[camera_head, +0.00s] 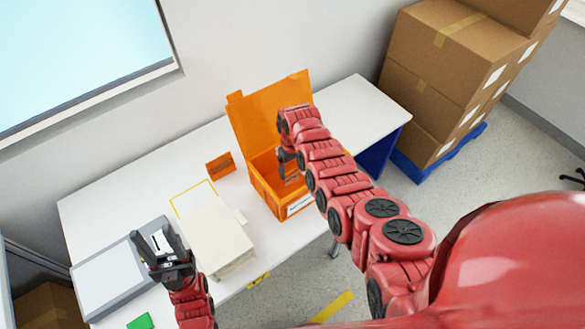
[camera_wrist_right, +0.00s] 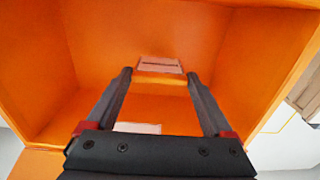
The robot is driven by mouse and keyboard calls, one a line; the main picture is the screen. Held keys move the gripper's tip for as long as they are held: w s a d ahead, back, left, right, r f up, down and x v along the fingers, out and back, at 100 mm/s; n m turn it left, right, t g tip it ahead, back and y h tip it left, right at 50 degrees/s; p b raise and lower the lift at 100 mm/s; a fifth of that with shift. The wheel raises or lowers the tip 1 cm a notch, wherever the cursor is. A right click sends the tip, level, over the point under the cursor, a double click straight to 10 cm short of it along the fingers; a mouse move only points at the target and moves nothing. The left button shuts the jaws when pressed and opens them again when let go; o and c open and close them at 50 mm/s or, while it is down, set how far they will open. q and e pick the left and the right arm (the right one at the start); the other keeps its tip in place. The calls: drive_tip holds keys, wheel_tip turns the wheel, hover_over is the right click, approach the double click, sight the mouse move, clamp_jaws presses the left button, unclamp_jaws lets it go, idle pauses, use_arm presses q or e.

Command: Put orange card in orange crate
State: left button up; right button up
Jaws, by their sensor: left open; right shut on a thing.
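The orange crate (camera_head: 262,186) stands on the white table with its lid up at the back and a white label on its front. My right gripper (camera_head: 288,168) reaches down into the crate. In the right wrist view the right gripper (camera_wrist_right: 158,76) is shut on the orange card (camera_wrist_right: 160,67), held between its fingertips inside the crate walls (camera_wrist_right: 70,90). The card shows a pale patch with a dark line. I cannot tell whether the card touches the crate floor. My left gripper (camera_head: 162,258) is open above the grey case at the left.
A pale box (camera_head: 212,230) with a yellow edge lies left of the crate. A small orange block (camera_head: 220,163) stands behind it. A green card (camera_head: 140,321) lies at the front left. Stacked cartons (camera_head: 440,70) stand beyond the table's right end, where the white tabletop (camera_head: 355,105) is clear.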

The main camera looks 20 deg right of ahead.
drive_tip(key=shift+s+f, duration=0.1)
drive_tip(key=shift+f, duration=0.3)
drive_tip(key=shift+f+b, duration=0.25)
drive_tip(key=shift+b, duration=0.05)
drive_tip(key=o, duration=1.1)
drive_tip(key=shift+r, duration=0.1)
drive_tip(key=shift+c, duration=0.2)
